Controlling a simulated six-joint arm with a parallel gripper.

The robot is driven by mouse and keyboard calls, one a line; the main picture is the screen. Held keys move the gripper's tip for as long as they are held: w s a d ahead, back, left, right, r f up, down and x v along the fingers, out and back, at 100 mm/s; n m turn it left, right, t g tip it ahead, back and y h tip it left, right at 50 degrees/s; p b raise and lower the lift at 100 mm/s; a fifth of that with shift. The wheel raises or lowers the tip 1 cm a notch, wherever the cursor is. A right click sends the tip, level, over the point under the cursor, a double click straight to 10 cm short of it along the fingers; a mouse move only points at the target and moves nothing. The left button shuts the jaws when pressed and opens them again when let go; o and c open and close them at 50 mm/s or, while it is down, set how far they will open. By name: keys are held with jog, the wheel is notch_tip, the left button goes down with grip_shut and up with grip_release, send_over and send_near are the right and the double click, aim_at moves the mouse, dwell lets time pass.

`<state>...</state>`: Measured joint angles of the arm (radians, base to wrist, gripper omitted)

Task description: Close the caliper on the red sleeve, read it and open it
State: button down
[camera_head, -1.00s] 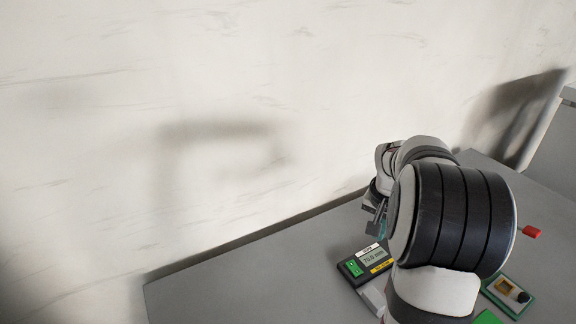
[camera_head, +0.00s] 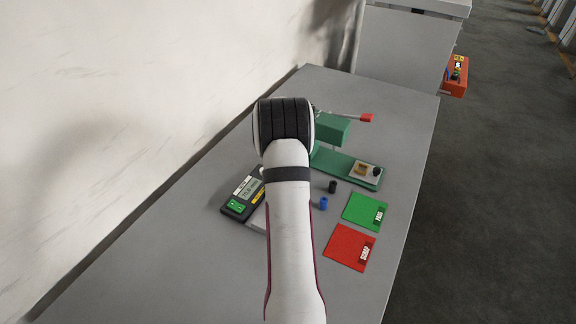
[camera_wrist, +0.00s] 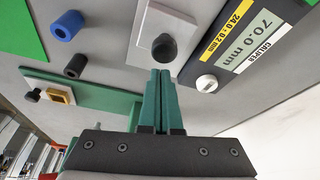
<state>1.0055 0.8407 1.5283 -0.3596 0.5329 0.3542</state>
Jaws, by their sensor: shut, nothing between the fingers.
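The caliper (camera_head: 240,198) is a dark box at the table's left, half behind my arm. In the wrist view the caliper (camera_wrist: 272,42) shows 70.0 mm, a yellow 24.0 ± 0.2 mm label and a white round button (camera_wrist: 207,83). Beside it lies a pale plate (camera_wrist: 146,38) with a black knob (camera_wrist: 164,46). My gripper (camera_wrist: 162,73) has its green fingers together and empty, their tips close to the knob in the picture; I cannot tell whether they touch. I make out no red sleeve. In the head view my arm hides the gripper.
A blue sleeve (camera_head: 323,203) and a black sleeve (camera_head: 332,187) stand right of my arm.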

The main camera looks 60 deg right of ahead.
jog(key=shift+s+a, duration=0.1)
jog(key=shift+a, duration=0.3)
jog(key=a, duration=0.4)
jog(key=shift+a, duration=0.35)
